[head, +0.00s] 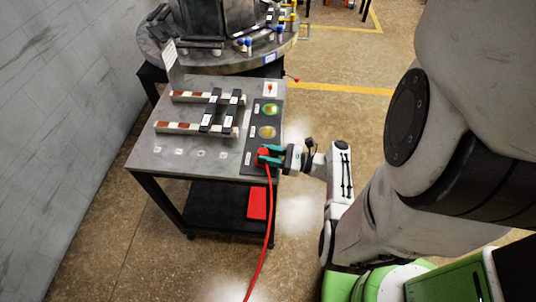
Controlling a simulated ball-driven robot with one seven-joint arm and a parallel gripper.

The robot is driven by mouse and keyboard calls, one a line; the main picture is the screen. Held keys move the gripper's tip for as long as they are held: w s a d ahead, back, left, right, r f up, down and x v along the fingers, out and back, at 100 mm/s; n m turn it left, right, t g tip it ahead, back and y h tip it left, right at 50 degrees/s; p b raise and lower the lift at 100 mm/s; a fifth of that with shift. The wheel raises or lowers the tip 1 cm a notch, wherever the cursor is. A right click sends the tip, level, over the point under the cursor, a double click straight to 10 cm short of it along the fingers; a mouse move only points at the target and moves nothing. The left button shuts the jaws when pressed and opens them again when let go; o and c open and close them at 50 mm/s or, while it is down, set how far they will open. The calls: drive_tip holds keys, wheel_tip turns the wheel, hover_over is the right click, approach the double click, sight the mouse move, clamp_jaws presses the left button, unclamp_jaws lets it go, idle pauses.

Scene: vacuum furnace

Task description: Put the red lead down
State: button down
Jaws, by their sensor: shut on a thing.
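The red lead (269,215) hangs from my gripper (267,155) as a red cable running down past the table's right edge toward the floor. My gripper, with teal fingers, is shut on the lead's red end (263,153). It is over the near end of the dark strip (256,137) on the right side of the grey table (203,167). I cannot tell whether the lead's end touches the strip.
Two striped rails (192,129) with black crossbars (212,110) lie on the table. The strip bears a green-and-yellow disc (270,110) and a tan disc (267,132). A red item (257,203) is on the lower shelf. A round bench (287,43) stands behind.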

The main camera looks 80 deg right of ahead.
drive_tip(key=shift+f, duration=0.1)
drive_tip(key=c, duration=0.7)
unclamp_jaws()
drive_tip(key=shift+s, duration=0.3)
drive_tip(key=s+b, duration=0.1)
drive_tip(key=s, duration=0.6)
drive_tip(key=s+f+b, duration=0.1)
drive_tip(key=s, duration=0.3)
drive_tip(key=shift+s+f+b, duration=0.1)
drive_tip(key=shift+s+b, duration=0.1)
drive_tip(key=shift+b, duration=0.15)
